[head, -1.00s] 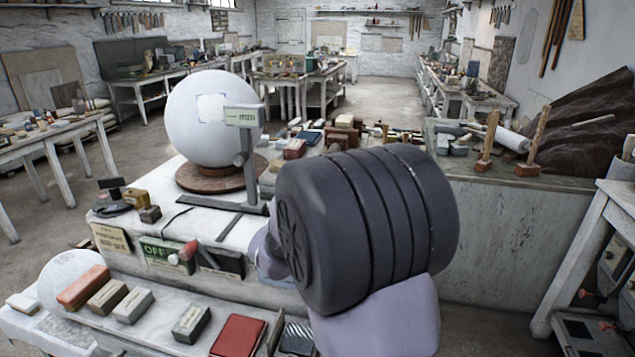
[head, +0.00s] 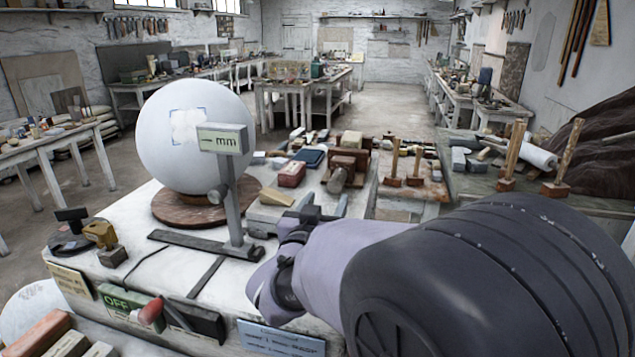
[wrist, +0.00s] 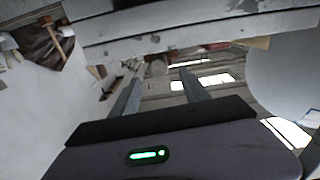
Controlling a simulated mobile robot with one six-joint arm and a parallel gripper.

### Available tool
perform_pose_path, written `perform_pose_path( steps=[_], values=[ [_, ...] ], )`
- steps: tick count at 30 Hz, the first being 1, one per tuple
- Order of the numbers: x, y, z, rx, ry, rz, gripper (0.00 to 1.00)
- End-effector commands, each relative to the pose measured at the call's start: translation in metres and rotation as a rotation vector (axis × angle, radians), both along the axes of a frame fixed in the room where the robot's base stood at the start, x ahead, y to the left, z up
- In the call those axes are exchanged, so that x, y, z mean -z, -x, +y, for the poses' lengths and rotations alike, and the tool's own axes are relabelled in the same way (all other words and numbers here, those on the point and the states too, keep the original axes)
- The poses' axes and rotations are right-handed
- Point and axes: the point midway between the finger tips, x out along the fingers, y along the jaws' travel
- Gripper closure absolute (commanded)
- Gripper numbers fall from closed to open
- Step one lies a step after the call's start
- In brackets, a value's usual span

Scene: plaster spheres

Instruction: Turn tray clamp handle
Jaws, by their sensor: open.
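My gripper (head: 322,207) is over the right part of the white worktop (head: 180,270), behind my lilac and dark arm. In the wrist view its two grey fingers (wrist: 160,84) stand apart with nothing between them. A red-tipped lever (head: 150,311) sticks out of the worktop's front beside a green OFF plate (head: 118,302), left of and apart from my gripper. A brown block with a round, stubby handle (head: 338,180) stands just behind my gripper. I cannot tell which of these is the tray clamp handle. My arm hides the worktop's right side.
A big white sphere (head: 190,135) rests on a round brown turntable (head: 190,208); it also shows in the wrist view (wrist: 285,80). A grey post with an mm gauge (head: 222,139) stands in front of it. Blocks and upright wooden tools (head: 393,160) crowd the area behind my gripper.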

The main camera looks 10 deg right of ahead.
Motion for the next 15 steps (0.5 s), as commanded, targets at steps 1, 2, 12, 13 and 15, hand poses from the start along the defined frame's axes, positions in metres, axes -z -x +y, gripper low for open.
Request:
perform_pose_path(
  steps=[1, 2, 12, 13, 15],
  values=[
    [0.002, -0.012, -0.007, 0.004, 0.000, 0.000, 0.46],
    [0.002, -0.019, -0.009, 0.003, -0.001, -0.001, 0.46],
    [0.000, -0.077, -0.034, 0.001, -0.001, -0.001, 0.46],
    [0.001, -0.079, -0.035, 0.001, -0.001, 0.000, 0.46],
    [0.000, -0.082, -0.036, 0.000, -0.001, 0.000, 0.46]
  ],
)
